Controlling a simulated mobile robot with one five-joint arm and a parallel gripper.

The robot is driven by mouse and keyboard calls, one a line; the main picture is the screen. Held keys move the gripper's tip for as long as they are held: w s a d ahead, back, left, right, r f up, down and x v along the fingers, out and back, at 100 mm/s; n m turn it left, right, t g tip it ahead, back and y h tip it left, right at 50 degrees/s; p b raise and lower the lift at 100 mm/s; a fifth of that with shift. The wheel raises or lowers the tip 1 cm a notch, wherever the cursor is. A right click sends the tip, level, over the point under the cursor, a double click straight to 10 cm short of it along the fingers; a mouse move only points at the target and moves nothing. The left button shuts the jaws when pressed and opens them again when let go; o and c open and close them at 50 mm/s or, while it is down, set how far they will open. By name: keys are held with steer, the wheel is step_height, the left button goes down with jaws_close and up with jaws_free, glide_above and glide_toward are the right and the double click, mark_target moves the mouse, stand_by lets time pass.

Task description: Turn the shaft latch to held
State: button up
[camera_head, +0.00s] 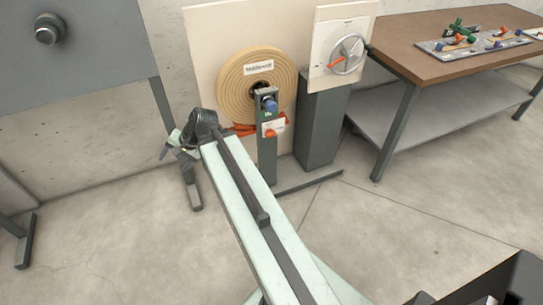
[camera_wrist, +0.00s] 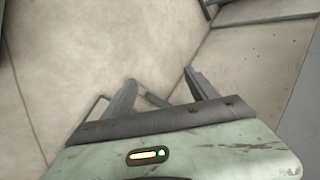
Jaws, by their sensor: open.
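The winder carries a wide tan coil (camera_head: 233,88) with a white label. In front of it a dark post (camera_head: 267,160) bears a blue knob (camera_head: 271,104). Below the knob is a small white plate (camera_head: 266,126) with a short orange lever (camera_head: 271,133), which looks like the shaft latch; its marked position is too small to read. My gripper (camera_head: 172,148) is in the air to the left of the post, apart from it. In the wrist view my gripper (camera_wrist: 159,79) is open with nothing between its fingers; the latch is not seen there.
A handwheel (camera_head: 348,54) with an orange handle is on a white panel right of the coil. A brown-topped table (camera_head: 440,50) holds a tray of coloured parts. A grey panel (camera_head: 75,65) on legs stands left. Floor (camera_head: 100,235) at front left is clear.

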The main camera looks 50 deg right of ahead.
steer(key=w+d+f+m+t+b, duration=0.3)
steer(key=d+f+m+t+b, duration=0.2)
steer(key=d+f+m+b, duration=0.65)
steer(key=m+t+h+b, duration=0.6)
steer(key=m+h+b, duration=0.5)
steer(key=m+b, duration=0.95)
glide_toward(272, 136)
steer(key=w+n+b, duration=0.1)
steer(key=n+b, duration=0.1)
steer(key=shift+n, duration=0.3)
steer(key=x, duration=0.8)
steer(key=shift+w+d+r, duration=0.15)
steer(key=shift+w+d, duration=0.1)
steer(key=shift+d, duration=0.05)
steer(key=c, duration=1.4)
